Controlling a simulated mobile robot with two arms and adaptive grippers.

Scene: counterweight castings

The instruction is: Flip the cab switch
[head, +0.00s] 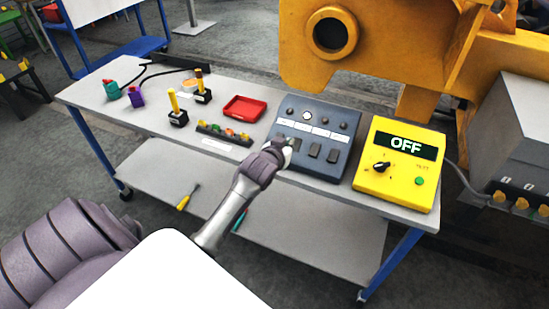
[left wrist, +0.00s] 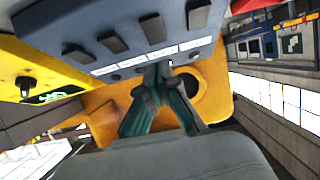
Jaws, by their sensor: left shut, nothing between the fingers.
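A blue-grey switch panel (head: 345,143) stands on the table with a row of dark rocker switches (head: 314,150), white label strips and a row of round lamps, one of them pale (head: 307,115). The labels are too small to read, so I cannot tell which switch is the cab one. My left gripper (head: 287,147) is at the panel's lower left and hides part of that end. Contact cannot be told. My right gripper is not in view.
A yellow meter reading OFF (head: 390,185) stands right of the panel. A red tray (head: 244,108), a connector strip (head: 224,134) and black-and-yellow joysticks (head: 178,118) lie to the left. A large yellow casting (head: 400,50) rises behind the table.

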